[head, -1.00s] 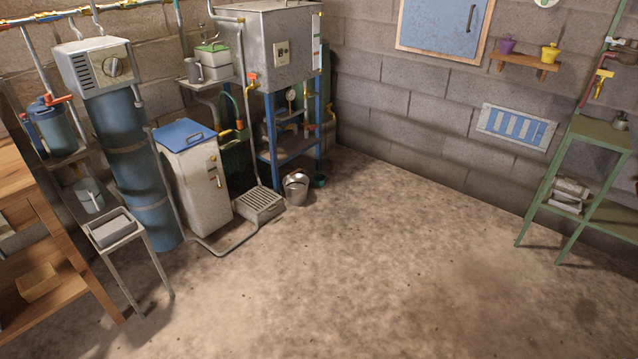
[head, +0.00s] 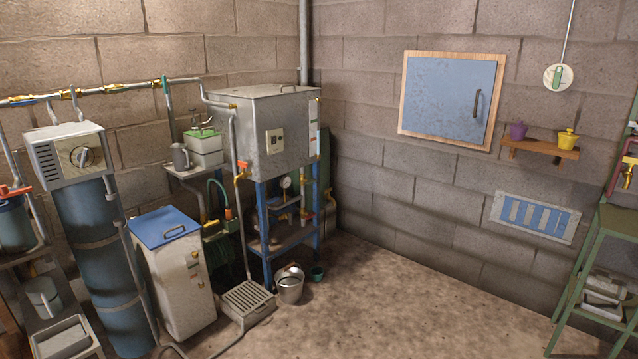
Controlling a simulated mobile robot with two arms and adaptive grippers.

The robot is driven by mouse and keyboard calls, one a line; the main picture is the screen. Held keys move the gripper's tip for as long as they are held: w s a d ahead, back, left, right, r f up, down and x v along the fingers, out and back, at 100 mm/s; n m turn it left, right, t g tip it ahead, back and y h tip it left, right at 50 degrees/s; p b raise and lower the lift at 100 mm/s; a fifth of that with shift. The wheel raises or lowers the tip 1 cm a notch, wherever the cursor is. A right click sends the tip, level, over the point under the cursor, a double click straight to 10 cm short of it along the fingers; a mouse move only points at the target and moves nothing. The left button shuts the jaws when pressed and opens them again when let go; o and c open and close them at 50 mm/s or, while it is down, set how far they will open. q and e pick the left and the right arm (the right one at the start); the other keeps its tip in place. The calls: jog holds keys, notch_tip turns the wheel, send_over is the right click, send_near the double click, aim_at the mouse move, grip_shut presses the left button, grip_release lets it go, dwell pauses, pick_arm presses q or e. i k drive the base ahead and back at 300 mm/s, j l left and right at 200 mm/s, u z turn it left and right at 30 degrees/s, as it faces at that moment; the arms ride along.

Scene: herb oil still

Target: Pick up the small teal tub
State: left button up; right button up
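The small teal tub (head: 318,273) stands on the floor by the far corner, in the head view just right of the middle of the bottom half. It is just to the right of a metal bucket (head: 290,284) and near the right front leg of the blue stand. It looks upright and open at the top; its inside is too small to make out. Neither of my grippers shows in the head view.
A steel tank (head: 265,130) sits on a blue stand (head: 290,225) behind the bucket. A grated drain box (head: 247,299) and a white bin with a blue lid (head: 172,270) stand to the left. A green shelf (head: 618,240) is at the right. The floor (head: 430,310) between is clear.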

aim_at(316, 272)
jog(key=i+l+z, duration=0.1)
jog(key=i+z, duration=0.4)
jog(key=i, duration=1.4)
